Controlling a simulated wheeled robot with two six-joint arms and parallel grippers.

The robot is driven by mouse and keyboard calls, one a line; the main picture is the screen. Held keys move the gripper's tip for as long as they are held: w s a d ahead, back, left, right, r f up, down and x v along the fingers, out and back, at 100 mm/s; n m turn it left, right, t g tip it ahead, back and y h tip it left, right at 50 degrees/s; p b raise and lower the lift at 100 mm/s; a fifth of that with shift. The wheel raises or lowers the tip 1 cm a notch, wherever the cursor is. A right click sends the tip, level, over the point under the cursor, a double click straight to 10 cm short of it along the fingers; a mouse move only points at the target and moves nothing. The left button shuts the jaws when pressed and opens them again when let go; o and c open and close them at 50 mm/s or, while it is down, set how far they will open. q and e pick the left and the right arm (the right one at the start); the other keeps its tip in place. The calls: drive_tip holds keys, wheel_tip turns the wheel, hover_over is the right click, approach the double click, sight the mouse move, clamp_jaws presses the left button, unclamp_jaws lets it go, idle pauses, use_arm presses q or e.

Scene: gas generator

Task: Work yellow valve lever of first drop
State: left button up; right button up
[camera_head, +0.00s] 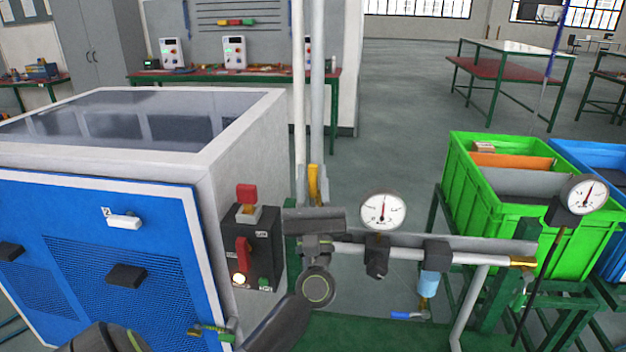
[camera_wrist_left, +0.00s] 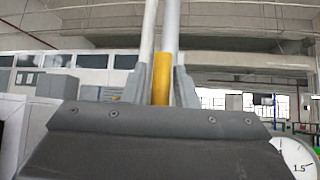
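The yellow valve lever (camera_head: 313,183) stands upright in front of two pale vertical pipes. My left gripper (camera_head: 313,195) is at the lever, with one finger on each side of it. In the left wrist view the lever (camera_wrist_left: 161,80) shows between the two grey fingers (camera_wrist_left: 161,88), with very little space at either side. I cannot tell whether the fingers press on it. The gripper body hides the lower part of the lever and the valve below. My right gripper is not in view.
A pressure gauge (camera_head: 383,210) stands just right of the gripper on a horizontal pipe (camera_head: 400,254). A black switch box (camera_head: 252,245) with red parts is close on the left. A blue-handled valve (camera_head: 408,315) hangs lower right. Green crates (camera_head: 485,215) stand further right.

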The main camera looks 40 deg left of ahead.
use_arm(q)
drive_tip(key=shift+o, duration=1)
drive_tip(key=b+v, duration=1.2)
drive_tip(key=v, duration=0.5)
drive_tip(key=shift+s+d+f, duration=0.1)
drive_tip(key=shift+s, duration=0.05)
